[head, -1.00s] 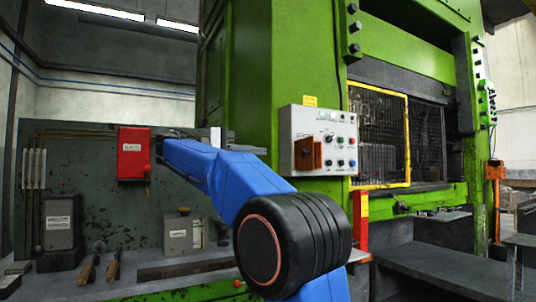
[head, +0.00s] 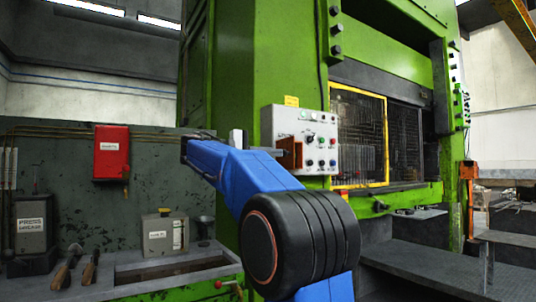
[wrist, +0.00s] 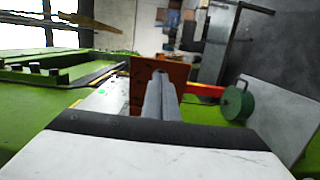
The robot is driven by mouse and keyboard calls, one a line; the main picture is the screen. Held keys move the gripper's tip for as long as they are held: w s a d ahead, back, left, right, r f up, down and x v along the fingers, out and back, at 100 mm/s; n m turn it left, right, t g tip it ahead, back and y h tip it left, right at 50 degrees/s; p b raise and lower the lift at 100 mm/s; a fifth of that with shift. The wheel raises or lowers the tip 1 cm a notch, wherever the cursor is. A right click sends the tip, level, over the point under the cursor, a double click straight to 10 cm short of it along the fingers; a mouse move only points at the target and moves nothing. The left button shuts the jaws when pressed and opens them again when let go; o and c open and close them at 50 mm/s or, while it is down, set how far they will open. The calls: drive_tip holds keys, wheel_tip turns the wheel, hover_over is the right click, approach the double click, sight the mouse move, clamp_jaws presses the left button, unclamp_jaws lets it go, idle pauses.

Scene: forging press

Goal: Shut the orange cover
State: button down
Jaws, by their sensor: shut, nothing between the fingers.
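The orange cover (head: 298,154) is a small rust-orange plate on the left part of the light grey control panel (head: 322,121), which is fixed to the green press. In the wrist view the cover (wrist: 182,74) stands up from the pale panel (wrist: 103,96), so it looks open. My gripper (head: 281,152) reaches in from the left, its tips in front of the panel's left side. In the wrist view my gripper (wrist: 159,76) has its fingers together, tips at the cover's face and hiding its middle. I cannot tell whether they touch it.
The panel's knobs and buttons (head: 320,163) are right of the cover. A yellow-framed mesh guard (head: 359,183) is farther right. A red box (head: 111,153) hangs at the left above a bench with a grey box (head: 164,235) and tools. A green round part (wrist: 237,101) shows in the wrist view.

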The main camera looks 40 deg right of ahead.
sight(293, 152)
drive_tip(key=shift+s, duration=0.1)
idle(0.3)
drive_tip(key=shift+s+d+n+t+h, duration=0.3)
drive_tip(key=shift+s+n+t, duration=0.2)
drive_tip(key=shift+t, duration=0.35)
drive_tip(key=shift+s+d+n+t+h, duration=0.2)
drive_tip(key=shift+s+d+n+t, duration=0.25)
drive_tip(key=shift+t, duration=0.4)
drive_tip(key=n+t, duration=0.1)
drive_tip(key=s+d+n+t, duration=0.1)
drive_tip(key=t, duration=0.1)
drive_tip(key=shift+s+d, duration=0.25)
drive_tip(key=shift+s, duration=0.05)
drive_tip(key=d+n+t+y, duration=0.1)
drive_tip(key=d+n+t, duration=0.4)
drive_tip(key=d, duration=1)
drive_tip(key=shift+w+t+y, duration=0.4)
drive_tip(key=shift+w+t, duration=0.05)
drive_tip(key=shift+t, duration=1.05)
drive_tip(key=shift+d+n, duration=0.15)
drive_tip(key=shift+n, duration=0.1)
